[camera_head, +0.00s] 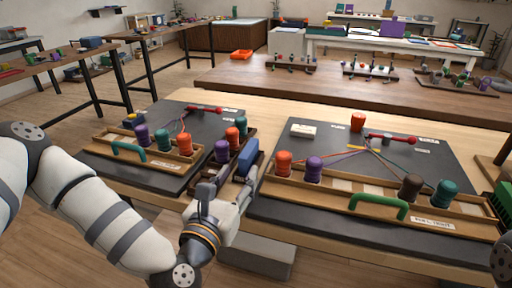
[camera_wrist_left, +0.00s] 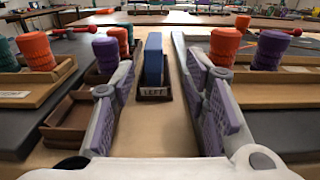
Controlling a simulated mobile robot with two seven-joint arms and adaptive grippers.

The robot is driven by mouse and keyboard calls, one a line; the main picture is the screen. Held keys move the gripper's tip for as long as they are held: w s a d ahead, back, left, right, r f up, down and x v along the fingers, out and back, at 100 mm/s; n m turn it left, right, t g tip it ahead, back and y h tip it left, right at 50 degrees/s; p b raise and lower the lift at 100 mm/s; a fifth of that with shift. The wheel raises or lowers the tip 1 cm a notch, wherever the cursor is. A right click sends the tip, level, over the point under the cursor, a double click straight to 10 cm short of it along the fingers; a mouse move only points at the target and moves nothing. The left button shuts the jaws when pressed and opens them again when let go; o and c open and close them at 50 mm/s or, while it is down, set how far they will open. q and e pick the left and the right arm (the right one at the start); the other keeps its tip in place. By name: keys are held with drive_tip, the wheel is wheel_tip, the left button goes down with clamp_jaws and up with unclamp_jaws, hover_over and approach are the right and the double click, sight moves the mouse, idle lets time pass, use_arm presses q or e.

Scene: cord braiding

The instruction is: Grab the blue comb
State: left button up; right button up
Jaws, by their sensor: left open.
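The blue comb (camera_head: 247,157) appears as a blue upright block between the two dark boards. In the left wrist view the blue comb (camera_wrist_left: 153,60) stands in a small dark holder (camera_wrist_left: 155,94) labelled LEFT. My left gripper (camera_head: 240,190) is just in front of it in the head view. In the left wrist view my left gripper (camera_wrist_left: 163,92) has its purple-padded fingers spread apart, with the comb ahead between them and not touched. The comb's teeth cannot be made out. My right gripper is out of view.
Brown trays (camera_wrist_left: 78,110) lie left of the comb. Boards with wooden racks and coloured spools flank it, including orange (camera_head: 283,163) and purple (camera_head: 222,151) ones. Green handles (camera_head: 378,205) stand up from the racks. Bare wooden table lies around the holder.

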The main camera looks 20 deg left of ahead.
sight(255, 140)
use_arm(q)
drive_tip(key=w, duration=1)
drive_tip(key=shift+a+r, duration=0.15)
drive_tip(key=shift+a, duration=0.05)
clamp_jaws()
